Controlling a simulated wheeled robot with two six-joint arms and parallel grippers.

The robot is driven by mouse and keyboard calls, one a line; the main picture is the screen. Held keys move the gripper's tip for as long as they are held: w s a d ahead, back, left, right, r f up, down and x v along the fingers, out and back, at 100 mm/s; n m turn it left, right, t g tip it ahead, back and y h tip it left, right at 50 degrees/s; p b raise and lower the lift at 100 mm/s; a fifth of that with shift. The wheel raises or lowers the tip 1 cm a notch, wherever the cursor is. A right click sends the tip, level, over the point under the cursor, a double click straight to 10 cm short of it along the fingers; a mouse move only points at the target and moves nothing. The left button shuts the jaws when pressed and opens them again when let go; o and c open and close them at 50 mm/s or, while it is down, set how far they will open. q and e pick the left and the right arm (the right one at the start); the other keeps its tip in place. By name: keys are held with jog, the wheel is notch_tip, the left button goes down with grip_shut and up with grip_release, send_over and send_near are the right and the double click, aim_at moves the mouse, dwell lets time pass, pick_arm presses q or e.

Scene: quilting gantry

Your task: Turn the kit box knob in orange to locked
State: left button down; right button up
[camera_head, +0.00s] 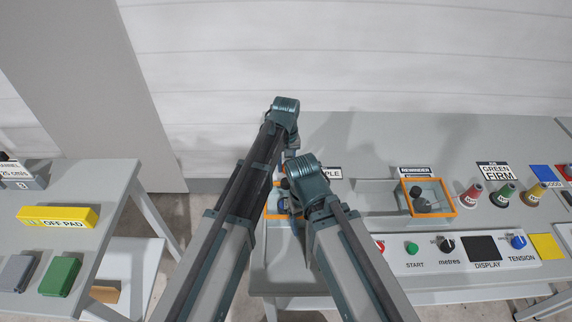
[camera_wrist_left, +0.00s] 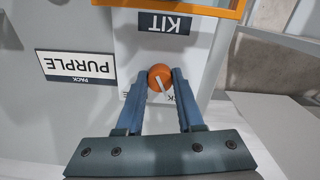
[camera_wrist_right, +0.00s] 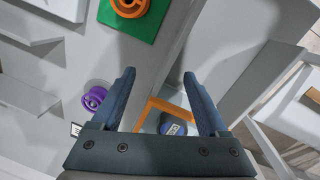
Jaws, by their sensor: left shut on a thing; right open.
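The orange knob (camera_wrist_left: 158,73) shows in the left wrist view on a pale panel just below the KIT label (camera_wrist_left: 164,23). A white pointer on it runs down and slightly right in that picture. My left gripper (camera_wrist_left: 160,88) is shut on the knob, one finger on each side. A second label under the knob is mostly covered by the fingers. My right gripper (camera_wrist_right: 159,76) is open and empty in the right wrist view. In the head view my arms hide the knob and both gripper tips.
An orange-edged box (camera_wrist_right: 152,106) with a blue round item lies beyond my right fingers. A purple spool (camera_wrist_right: 95,98) and a green pad (camera_wrist_right: 130,22) with an orange ring are nearby. Another orange-edged box (camera_head: 432,210) stands farther right, before several thread cones.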

aim_at(286, 166)
pick_arm(q)
jog(key=shift+n, duration=0.4)
jog(key=c, duration=0.5)
grip_release()
jog(key=shift+c, duration=0.2)
jog(key=shift+r, duration=0.15)
pick_arm(e)
jog(key=shift+r, duration=0.1)
pick_arm(q)
notch_tip(286, 166, up, 14)
jog(key=p, duration=1.4)
jog(key=shift+f, duration=0.2)
pick_arm(e)
notch_tip(286, 166, up, 14)
jog(key=shift+f, duration=0.2)
